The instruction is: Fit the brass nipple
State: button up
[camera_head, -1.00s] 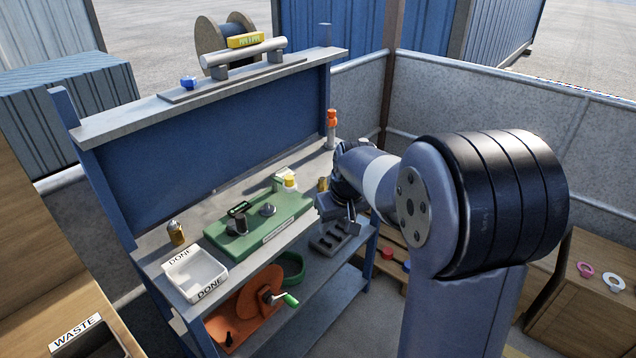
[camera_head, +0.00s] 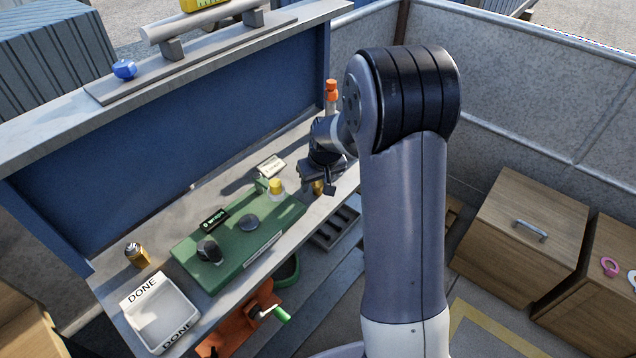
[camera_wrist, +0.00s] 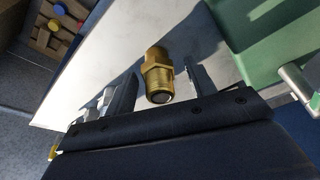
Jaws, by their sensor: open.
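The brass nipple (camera_wrist: 157,75), with a hex band around its middle, stands on the grey bench top. In the wrist view it lies between the two fingers of my gripper (camera_wrist: 160,70), with a visible gap on each side. My gripper is open. In the head view my gripper (camera_head: 324,178) is low over the bench's right end, and the nipple (camera_head: 318,188) shows partly just below it.
An orange-topped item (camera_head: 331,92) stands behind my gripper. A white DONE tray (camera_head: 160,312) and a brass-coloured container (camera_head: 137,255) are at the left. A dark slotted rack (camera_head: 336,228) is near the bench's front.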

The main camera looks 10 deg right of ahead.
jog(key=shift+c, duration=0.5)
jog(key=c, duration=1)
notch_tip(320, 180, up, 10)
jog(key=shift+r+b, duration=0.1)
jog(key=shift+b, duration=0.2)
jog(key=o, duration=0.5)
grip_shut()
